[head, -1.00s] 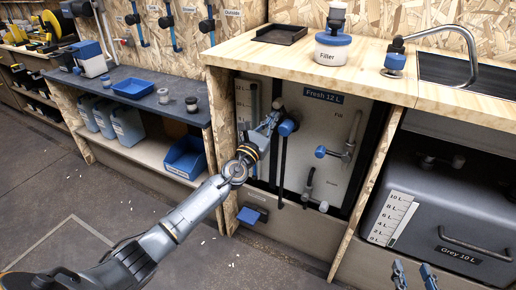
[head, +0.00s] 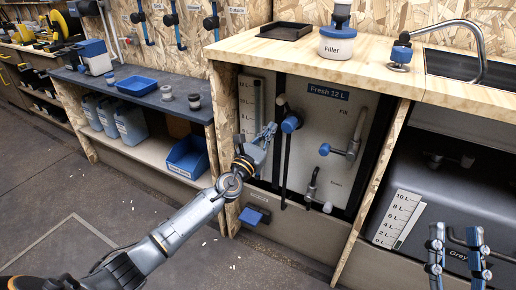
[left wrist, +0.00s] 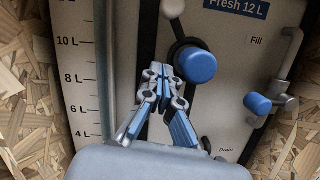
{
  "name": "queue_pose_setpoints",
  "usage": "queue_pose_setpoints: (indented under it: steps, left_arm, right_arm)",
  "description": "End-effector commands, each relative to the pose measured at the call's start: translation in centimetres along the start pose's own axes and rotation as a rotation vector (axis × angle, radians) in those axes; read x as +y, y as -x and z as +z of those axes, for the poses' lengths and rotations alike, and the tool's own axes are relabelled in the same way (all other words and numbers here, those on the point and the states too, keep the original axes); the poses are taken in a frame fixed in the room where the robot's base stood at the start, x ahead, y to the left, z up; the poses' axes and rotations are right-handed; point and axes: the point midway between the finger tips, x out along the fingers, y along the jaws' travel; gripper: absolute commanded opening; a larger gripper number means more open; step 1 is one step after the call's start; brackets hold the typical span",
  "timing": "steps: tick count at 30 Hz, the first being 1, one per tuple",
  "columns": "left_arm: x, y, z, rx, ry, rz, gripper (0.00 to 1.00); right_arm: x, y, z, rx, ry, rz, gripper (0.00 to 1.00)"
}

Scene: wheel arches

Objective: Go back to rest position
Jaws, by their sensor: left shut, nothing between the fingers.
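My left gripper (head: 270,130) is shut and empty in front of the Fresh 12 L tank panel (head: 333,120). In the head view its tips lie just left of the blue round knob (head: 291,122). In the left wrist view the shut fingers (left wrist: 161,72) point at the panel, with the blue knob (left wrist: 196,64) beyond and right of the tips; I cannot tell the exact gap. My right gripper (head: 457,240) shows at the lower right of the head view. Its two blue-padded fingers stand apart with nothing between them, in front of the grey tank (head: 425,180).
Wooden uprights (head: 372,190) flank the panel. A second blue-capped tap (head: 325,149) sticks out right of the knob. The wooden counter (head: 390,83) carries the Filler jar (head: 336,45) and a curved faucet (head: 475,40). The floor (head: 60,190) at left is open.

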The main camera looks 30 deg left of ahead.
Motion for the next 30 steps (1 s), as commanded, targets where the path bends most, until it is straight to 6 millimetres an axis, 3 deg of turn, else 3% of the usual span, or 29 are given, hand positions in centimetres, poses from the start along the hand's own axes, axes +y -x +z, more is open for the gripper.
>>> queue_pose_setpoints:
  steps: [9,19,22,26,30]
  left_arm:
    - [-0.1,5.7,0.0,0.001,0.000,0.000,0.00]
    - [-0.1,7.2,0.1,-0.001,0.002,0.000,0.00]
    - [-1.0,7.6,0.0,0.008,0.078,-0.009,0.00]
    - [-4.8,9.6,-0.2,0.054,0.441,-0.048,0.00]
    - [-10.8,13.4,1.5,0.135,1.117,-0.105,0.00]
  right_arm:
    - [0.3,0.1,2.2,-0.127,0.006,0.006,0.40]
    - [0.3,0.2,2.4,-0.137,0.006,0.006,0.40]
    - [0.3,0.2,2.4,-0.137,0.006,0.006,0.40]
    - [0.3,0.2,2.4,-0.137,0.006,0.006,0.40]
    - [0.3,0.2,2.4,-0.137,0.006,0.006,0.40]
